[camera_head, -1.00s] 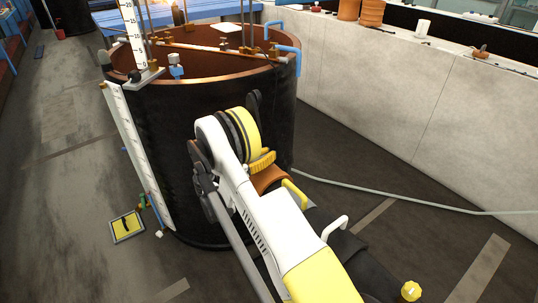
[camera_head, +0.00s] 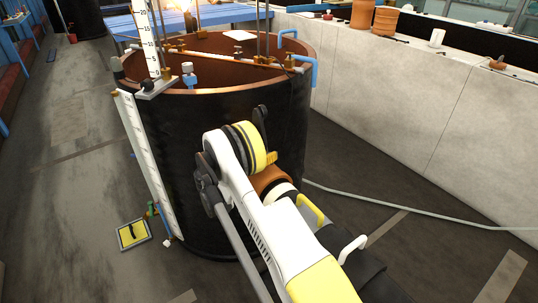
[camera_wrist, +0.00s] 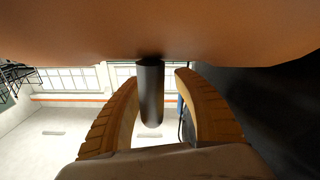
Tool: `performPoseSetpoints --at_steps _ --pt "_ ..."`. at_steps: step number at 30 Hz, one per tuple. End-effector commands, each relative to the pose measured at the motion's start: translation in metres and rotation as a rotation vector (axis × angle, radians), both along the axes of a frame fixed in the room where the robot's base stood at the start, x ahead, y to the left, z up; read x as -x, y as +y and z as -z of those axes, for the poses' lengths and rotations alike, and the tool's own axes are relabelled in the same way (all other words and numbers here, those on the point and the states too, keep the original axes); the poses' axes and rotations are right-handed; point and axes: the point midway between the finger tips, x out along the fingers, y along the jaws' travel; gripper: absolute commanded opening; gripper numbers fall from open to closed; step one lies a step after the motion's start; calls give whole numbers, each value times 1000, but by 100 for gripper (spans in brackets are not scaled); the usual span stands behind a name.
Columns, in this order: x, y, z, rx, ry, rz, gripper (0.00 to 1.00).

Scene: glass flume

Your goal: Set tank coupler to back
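The large black tank (camera_head: 190,190) with a copper-brown rim stands in the middle of the head view. I cannot surely pick out the tank coupler. In the wrist view, a dark cylindrical stub (camera_wrist: 151,95) hangs from a broad orange-brown surface (camera_wrist: 160,30) and may be part of it. My gripper (camera_wrist: 155,95) has its two ridged yellow-tan fingers apart, one on each side of the stub. A gap shows at the right finger; contact at the left is unclear.
A white scale (camera_head: 147,165) runs down the tank's left side. A yellow floor plate (camera_head: 132,233) lies left of the tank. A pale hose (camera_head: 420,211) crosses the floor to the right, before a long grey wall (camera_head: 420,110). Floor at left is mostly clear.

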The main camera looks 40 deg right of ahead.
Motion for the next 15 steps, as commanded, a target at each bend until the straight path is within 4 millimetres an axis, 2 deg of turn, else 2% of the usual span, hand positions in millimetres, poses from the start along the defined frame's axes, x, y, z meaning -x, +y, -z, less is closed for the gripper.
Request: performPoseSetpoints --at_steps 10,15 --pt "1 3 1 -1 0 3 38" --pt "-1 29 1 -2 0 0 38"
